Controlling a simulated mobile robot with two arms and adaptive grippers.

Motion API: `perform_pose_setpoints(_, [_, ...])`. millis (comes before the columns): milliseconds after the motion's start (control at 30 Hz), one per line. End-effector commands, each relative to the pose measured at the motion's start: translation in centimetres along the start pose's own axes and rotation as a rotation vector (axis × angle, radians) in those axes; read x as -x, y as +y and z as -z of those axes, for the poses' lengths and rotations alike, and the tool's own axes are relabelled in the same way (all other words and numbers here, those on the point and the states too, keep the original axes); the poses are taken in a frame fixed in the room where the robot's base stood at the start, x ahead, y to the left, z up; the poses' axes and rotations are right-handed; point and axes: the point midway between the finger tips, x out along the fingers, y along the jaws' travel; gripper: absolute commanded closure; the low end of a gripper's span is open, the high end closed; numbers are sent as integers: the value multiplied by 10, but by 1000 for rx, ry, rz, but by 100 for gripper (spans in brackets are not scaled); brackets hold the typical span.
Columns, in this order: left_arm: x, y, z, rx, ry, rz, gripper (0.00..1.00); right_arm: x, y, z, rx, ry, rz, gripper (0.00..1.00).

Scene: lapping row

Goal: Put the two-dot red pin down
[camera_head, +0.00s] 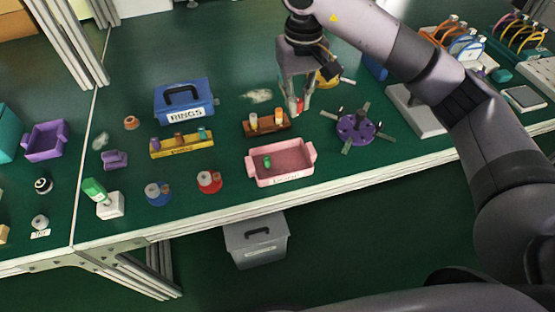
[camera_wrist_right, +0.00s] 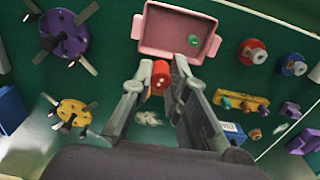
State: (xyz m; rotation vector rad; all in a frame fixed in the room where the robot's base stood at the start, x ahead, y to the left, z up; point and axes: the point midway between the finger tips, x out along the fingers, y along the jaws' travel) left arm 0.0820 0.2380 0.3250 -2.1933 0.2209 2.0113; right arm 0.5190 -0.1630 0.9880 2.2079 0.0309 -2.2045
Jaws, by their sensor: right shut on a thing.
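My right gripper (camera_head: 298,106) is shut on a red pin (camera_head: 300,104), near the right end of a brown rack (camera_head: 266,130). In the right wrist view the red pin (camera_wrist_right: 160,72) stands out between the two fingertips (camera_wrist_right: 159,80), with small pale dots on its end. I cannot tell whether the pin touches the table. The brown rack holds upright pins, one orange-brown and one pale-topped. In the right wrist view the fingers seem to hide it. My left gripper is not in view.
A pink tray (camera_head: 252,172) with a green pin (camera_head: 267,162) stands in front. A purple spider-like fixture (camera_head: 356,127) is at right, and a yellow rack (camera_head: 183,147) and blue box (camera_head: 184,100) at left. Some green tabletop is clear between the racks and the pink tray.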

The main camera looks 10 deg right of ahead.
Motion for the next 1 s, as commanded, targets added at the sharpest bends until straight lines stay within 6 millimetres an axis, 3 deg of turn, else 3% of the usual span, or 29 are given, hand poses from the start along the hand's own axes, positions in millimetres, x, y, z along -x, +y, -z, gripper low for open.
perform_pose_setpoints(200, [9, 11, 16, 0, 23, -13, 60, -61, -1, -2, 0, -8, 1, 100])
perform_pose_setpoints(400, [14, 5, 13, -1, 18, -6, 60, -108, 0, -1, -1, -6, 0, 100])
perform_pose_setpoints(1000, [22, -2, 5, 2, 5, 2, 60, -173, -1, 0, -1, -1, 1, 100])
